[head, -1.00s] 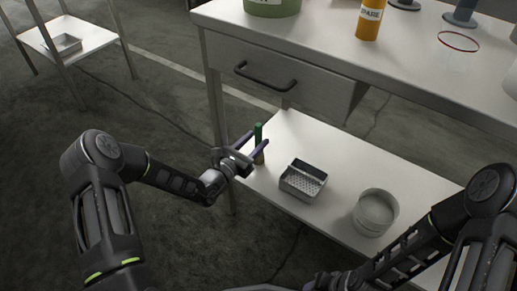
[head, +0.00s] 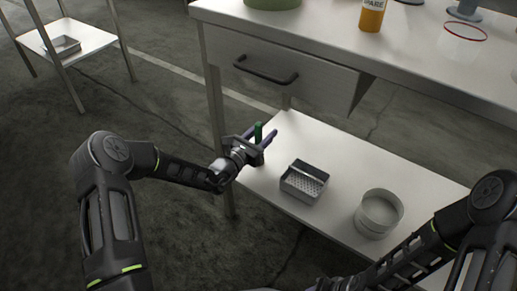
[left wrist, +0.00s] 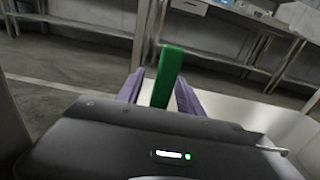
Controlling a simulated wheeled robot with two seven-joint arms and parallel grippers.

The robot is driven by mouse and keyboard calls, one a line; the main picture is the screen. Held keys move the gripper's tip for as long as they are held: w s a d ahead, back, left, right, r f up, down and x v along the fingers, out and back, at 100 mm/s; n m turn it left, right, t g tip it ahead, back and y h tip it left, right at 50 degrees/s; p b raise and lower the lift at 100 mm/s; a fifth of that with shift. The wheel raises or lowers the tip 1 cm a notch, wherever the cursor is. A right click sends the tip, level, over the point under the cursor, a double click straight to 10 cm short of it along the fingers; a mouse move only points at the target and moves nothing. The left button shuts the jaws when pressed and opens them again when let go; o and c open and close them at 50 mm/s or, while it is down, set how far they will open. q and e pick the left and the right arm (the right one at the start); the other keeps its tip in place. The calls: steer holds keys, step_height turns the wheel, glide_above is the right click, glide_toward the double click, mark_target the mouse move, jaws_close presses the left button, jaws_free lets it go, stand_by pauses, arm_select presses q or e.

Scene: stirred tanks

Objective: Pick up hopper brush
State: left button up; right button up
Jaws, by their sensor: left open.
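The hopper brush shows as an upright green handle (head: 258,132) at the left end of the lower shelf. Its lower part is mostly hidden by my gripper. My left gripper (head: 262,137) is open, with its purple fingers at either side of the brush. In the left wrist view the green handle (left wrist: 168,76) rises between the two fingers, nearer the right one. I cannot tell whether either finger touches it. My right forearm comes in from the right, and its gripper is out of the picture at the bottom edge.
On the lower shelf (head: 335,172), a perforated metal box (head: 303,182) and a round pale container (head: 378,213) stand right of the brush. The bench's drawer (head: 285,80) hangs above, and a bench leg (head: 216,120) is close to my left gripper. An orange bottle (head: 372,14) stands on top.

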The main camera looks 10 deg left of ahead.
arm_select(q)
steer(key=shift+c, duration=0.4)
jaws_close()
steer(key=shift+r, duration=0.1)
